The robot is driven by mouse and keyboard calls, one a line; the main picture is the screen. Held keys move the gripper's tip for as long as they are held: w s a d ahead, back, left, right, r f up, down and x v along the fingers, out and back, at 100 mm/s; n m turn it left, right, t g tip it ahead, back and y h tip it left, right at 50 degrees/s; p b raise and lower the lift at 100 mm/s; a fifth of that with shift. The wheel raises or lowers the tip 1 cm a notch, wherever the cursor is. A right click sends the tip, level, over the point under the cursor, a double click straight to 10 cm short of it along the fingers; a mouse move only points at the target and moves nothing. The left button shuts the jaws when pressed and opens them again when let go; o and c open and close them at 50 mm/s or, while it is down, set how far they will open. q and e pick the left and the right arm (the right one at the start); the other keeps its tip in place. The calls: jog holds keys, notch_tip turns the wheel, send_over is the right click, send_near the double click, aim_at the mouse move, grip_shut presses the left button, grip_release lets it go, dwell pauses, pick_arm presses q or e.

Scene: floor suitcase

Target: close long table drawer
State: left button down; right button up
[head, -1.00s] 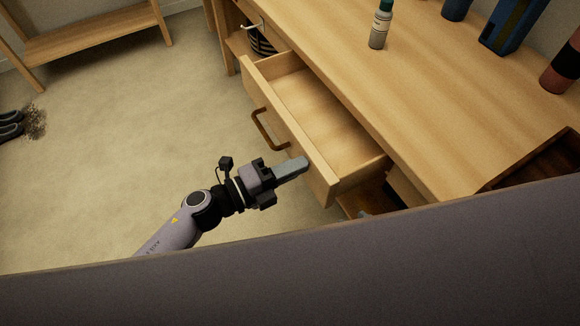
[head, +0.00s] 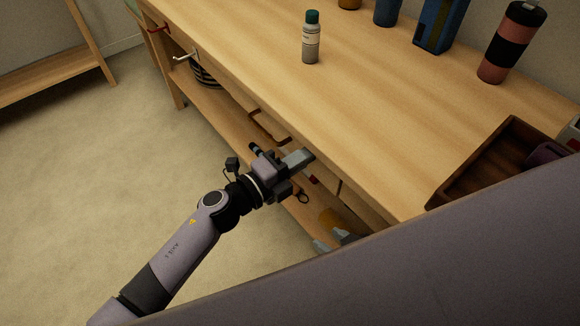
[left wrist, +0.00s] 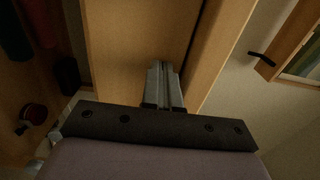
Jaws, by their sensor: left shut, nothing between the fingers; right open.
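The long table (head: 380,120) has a light wooden top. The drawer's brown handle (head: 268,127) shows just under the table's front edge in the head view, and no open drawer interior is visible. The drawer front is mostly hidden by the table edge and my gripper. My left gripper (head: 303,158) is shut and empty, with its fingertips at the table's front edge, to the right of the handle. In the left wrist view the shut fingers (left wrist: 163,78) point at a wooden panel (left wrist: 130,45), seemingly the drawer front; contact is unclear. My right gripper is not in view.
A bottle with a teal cap (head: 311,40), a tumbler (head: 508,45) and a dark wooden tray (head: 470,165) stand on the table. A lower shelf (head: 225,118) holds several items. The carpet (head: 120,150) at left is clear.

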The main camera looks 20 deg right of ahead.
pick_arm(q)
jog(key=shift+w+d+r, duration=0.1)
jog(key=shift+d+r, duration=0.05)
jog(key=shift+d, duration=0.25)
jog(key=shift+r, duration=0.1)
